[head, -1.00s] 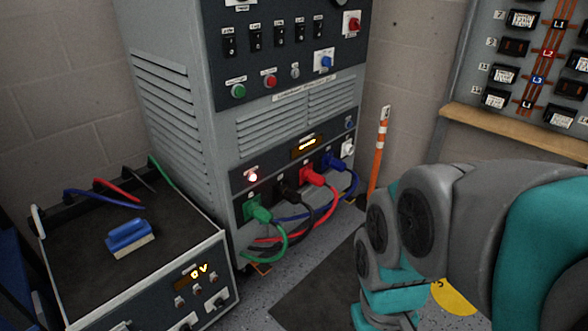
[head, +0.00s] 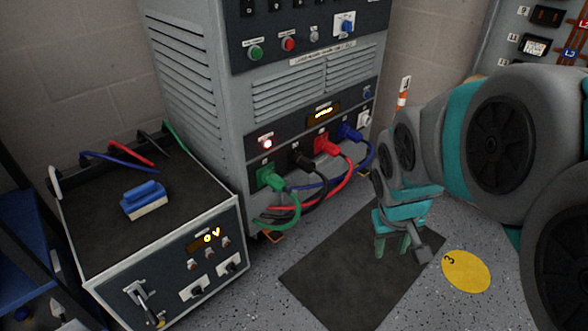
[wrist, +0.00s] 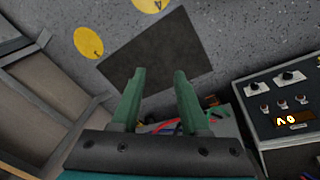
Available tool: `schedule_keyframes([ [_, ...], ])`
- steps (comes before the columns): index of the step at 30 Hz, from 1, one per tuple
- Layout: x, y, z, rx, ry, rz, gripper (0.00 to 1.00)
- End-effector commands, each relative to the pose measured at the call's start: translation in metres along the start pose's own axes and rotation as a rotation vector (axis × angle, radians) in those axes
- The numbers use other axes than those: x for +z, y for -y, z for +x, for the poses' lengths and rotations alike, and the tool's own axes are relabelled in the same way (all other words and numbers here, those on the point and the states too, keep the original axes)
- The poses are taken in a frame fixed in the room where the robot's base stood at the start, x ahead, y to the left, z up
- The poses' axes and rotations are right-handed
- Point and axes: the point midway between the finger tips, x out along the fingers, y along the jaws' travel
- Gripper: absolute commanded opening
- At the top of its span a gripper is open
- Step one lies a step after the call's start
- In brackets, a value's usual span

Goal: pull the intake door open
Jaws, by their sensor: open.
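No part that I can surely tell as the intake door shows in either view. The tall grey cabinet (head: 190,90) stands at the back in the head view, with louvred panels and green, black, red and blue plugs along its lower front. My gripper (head: 393,243) points down over the dark floor mat (head: 330,270), right of the cabinet front. In the wrist view my gripper (wrist: 160,75) has its two green fingers apart with nothing between them. It is clear of the cabinet, and my arm covers the right side of the head view.
A low test unit (head: 170,270) reading 0 V stands at the left, with a blue brush (head: 145,199) and leads on top. Cables loop out before the cabinet. A yellow floor disc (head: 466,271) lies right of the mat. A blue shelf (head: 25,235) stands at the far left.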

Motion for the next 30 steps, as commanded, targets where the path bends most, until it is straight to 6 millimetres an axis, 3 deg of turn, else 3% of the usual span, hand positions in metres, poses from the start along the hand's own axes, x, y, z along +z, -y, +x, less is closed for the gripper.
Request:
schedule_keyframes([
  [1,-0.024,-0.008,0.016,0.019,-0.039,-0.009,0.44],
  [9,-0.158,-0.038,0.070,0.087,-0.311,-0.104,0.44],
  [16,-0.257,-0.038,0.117,0.073,-0.541,-0.215,0.44],
  [24,-0.339,-0.007,0.178,-0.037,-0.790,-0.351,0.44],
  [30,-0.370,0.031,0.223,-0.184,-0.964,-0.439,0.44],
])
